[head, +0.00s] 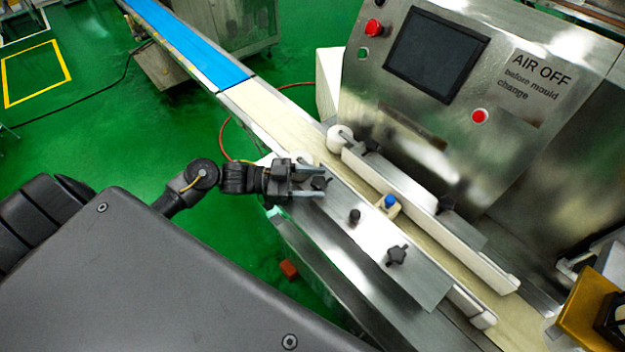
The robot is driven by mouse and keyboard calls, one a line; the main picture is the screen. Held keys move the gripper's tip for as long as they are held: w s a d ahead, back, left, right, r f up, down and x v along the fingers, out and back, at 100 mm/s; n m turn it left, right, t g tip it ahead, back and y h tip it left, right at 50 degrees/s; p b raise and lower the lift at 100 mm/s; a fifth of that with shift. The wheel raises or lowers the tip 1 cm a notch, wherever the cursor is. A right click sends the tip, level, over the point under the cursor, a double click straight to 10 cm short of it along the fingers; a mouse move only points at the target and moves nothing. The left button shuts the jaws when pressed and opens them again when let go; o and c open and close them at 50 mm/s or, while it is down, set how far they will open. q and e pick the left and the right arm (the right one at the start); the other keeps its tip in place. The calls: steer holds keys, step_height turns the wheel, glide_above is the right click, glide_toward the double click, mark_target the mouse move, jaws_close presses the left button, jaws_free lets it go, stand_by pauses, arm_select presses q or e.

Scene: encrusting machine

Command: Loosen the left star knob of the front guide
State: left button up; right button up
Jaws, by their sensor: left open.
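The front guide (375,247) is a steel plate with a white rail along the near side of the conveyor. Its left star knob (320,183) is black and sits near the plate's far-left end. My left gripper (314,180) is open, with its two grey fingers on either side of this knob in the picture. I cannot tell whether they touch it. A second black star knob (397,256) sits farther right on the same plate, with a smaller round black knob (354,216) between them. My right gripper is not in view.
The back guide (420,212) runs along the far side of the cream belt (262,108). The steel machine panel (400,100) with a screen rises behind. A yellow part (587,308) is at lower right.

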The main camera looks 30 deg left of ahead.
arm_select(q)
steer(key=c, duration=1)
steer(key=shift+s+r+n+t+y+p, duration=0.15)
steer(key=shift+n+t+y+p, duration=0.3)
steer(key=shift+t+p, duration=0.35)
steer(key=n+t+y+p, duration=0.2)
steer(key=t+p, duration=0.1)
steer(key=n+t+y+p, duration=0.1)
steer(key=n+y+p, duration=0.1)
steer(key=shift+s+d+r, duration=0.1)
steer(key=shift+s+d, duration=0.1)
steer(key=shift+d, duration=0.05)
steer(key=n+t+y+p, duration=0.2)
steer(key=n+y, duration=0.1)
steer(key=shift+s+d+t+y, duration=0.1)
steer(key=shift+d+t+y, duration=0.1)
steer(key=shift+t+y, duration=0.1)
steer(key=shift+d+n+t+y+p, duration=0.1)
steer(key=shift+n+t+y+p, duration=0.55)
steer(key=shift+y, duration=0.6)
steer(key=n+y, duration=0.2)
steer(key=y, duration=0.1)
steer(key=n+y, duration=0.1)
steer(key=shift+d+f, duration=0.2)
steer(key=shift+f, duration=0.05)
steer(key=shift+n+y, duration=0.6)
steer(key=shift+y, duration=0.5)
steer(key=shift+n+y, duration=0.3)
steer(key=shift+y, duration=0.2)
steer(key=o, duration=1)
